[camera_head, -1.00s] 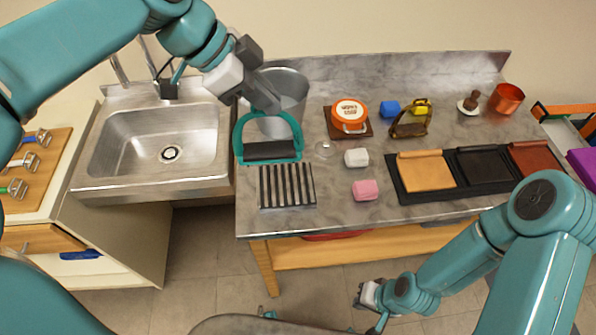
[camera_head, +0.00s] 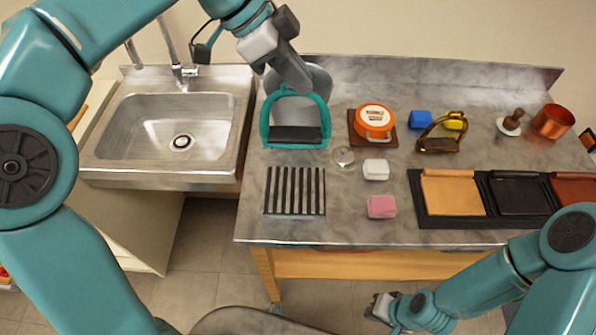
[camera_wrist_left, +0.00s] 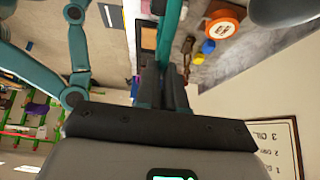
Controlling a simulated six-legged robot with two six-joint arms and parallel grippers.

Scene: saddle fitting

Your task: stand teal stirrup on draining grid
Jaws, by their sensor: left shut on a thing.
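The teal stirrup (camera_head: 265,122) has an arched frame with a dark tread at the bottom. In the head view it is upright above the back left of the counter, behind the draining grid. My left gripper (camera_head: 303,84) is shut on the top of its arch. In the left wrist view the teal stirrup (camera_wrist_left: 172,30) runs up from between the fingers. The draining grid (camera_head: 295,192), with dark and pale bars, lies empty near the counter's front left edge. My right gripper (camera_head: 380,309) is low in front of the counter; its jaws are too small to judge.
A metal bucket (camera_head: 322,80) stands behind the stirrup. An orange tin (camera_head: 374,120) and brass stirrup (camera_head: 440,143) stand farther right. A sink (camera_head: 165,140) is left.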

